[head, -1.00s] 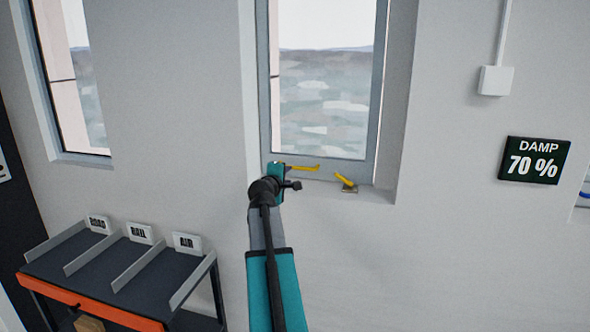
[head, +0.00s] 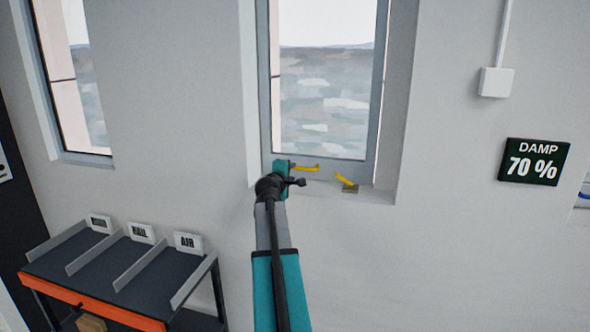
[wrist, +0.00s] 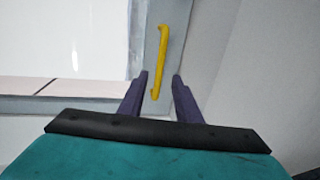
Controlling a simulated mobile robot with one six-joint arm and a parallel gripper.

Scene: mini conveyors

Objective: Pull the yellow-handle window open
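The window (head: 322,90) stands in a deep wall recess, and its grey sash looks closed. Its yellow handle (head: 306,167) is on the lower rail of the sash; it also shows in the wrist view (wrist: 162,52) as a long bar. My gripper (wrist: 160,76) is open, its two dark fingers on either side of the handle's near end, with gaps on both sides. How deep the fingers reach around the bar is unclear. In the head view my teal gripper body is at the left end of the handle and the fingertips are hard to make out.
A second yellow lever (head: 345,181) on a small brownish base sits on the sill (head: 375,194), right of the handle. A rack (head: 95,290) with labelled lanes stands lower left. A damp display (head: 534,161) and white box (head: 496,81) are on the right wall.

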